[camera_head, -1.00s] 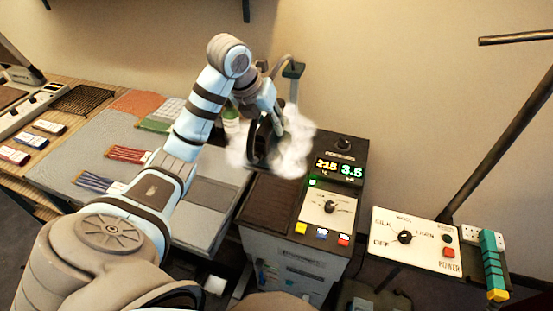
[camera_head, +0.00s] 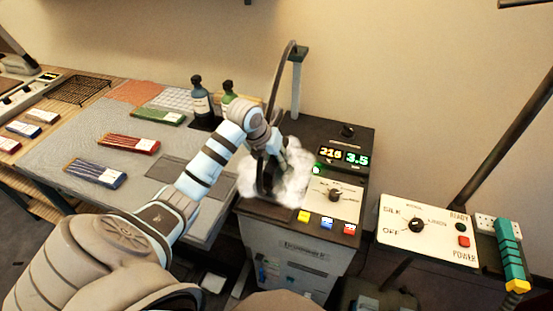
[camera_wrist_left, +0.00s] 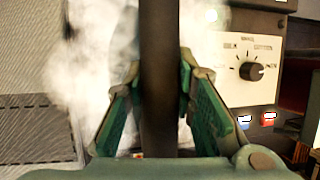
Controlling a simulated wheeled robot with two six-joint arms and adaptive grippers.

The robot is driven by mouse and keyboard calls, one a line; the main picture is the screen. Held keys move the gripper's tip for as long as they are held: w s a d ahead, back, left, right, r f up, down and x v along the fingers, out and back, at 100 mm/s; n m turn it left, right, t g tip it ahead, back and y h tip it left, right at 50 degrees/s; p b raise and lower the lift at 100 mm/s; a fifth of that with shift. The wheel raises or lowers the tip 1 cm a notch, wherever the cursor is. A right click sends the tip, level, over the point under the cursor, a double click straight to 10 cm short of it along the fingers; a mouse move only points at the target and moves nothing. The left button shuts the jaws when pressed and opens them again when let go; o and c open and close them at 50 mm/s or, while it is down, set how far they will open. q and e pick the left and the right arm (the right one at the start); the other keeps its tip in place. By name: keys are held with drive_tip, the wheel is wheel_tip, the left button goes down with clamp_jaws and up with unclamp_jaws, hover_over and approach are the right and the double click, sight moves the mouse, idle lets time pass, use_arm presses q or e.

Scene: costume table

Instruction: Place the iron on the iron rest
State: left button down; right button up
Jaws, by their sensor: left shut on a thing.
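The iron (camera_head: 266,184) is dark and partly hidden by white steam in the head view. It is low over the left part of the control unit's top, at the dark iron rest (camera_head: 262,209). I cannot tell whether it touches the rest. My left gripper (camera_head: 268,152) is above the iron. In the left wrist view its green fingers (camera_wrist_left: 160,85) are closed on both sides of the iron's dark handle (camera_wrist_left: 158,60). Steam hides the iron's base. My right gripper is out of view.
The control unit (camera_head: 295,250) has lit displays, a knob and coloured buttons right of the iron. A dark hose arches from a post (camera_head: 297,75) behind. Two bottles (camera_head: 201,102) stand on the grey table at left. A power panel (camera_head: 428,232) is at right.

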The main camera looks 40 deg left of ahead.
use_arm(q)
drive_tip(key=shift+w, duration=0.25)
drive_tip(key=c, duration=1.8)
unclamp_jaws()
drive_tip(key=shift+f, duration=0.1)
drive_tip(key=o, duration=0.4)
drive_tip(key=shift+o, duration=0.3)
drive_tip(key=shift+s, duration=0.2)
drive_tip(key=v, duration=1.2)
drive_tip(key=shift+p, duration=0.35)
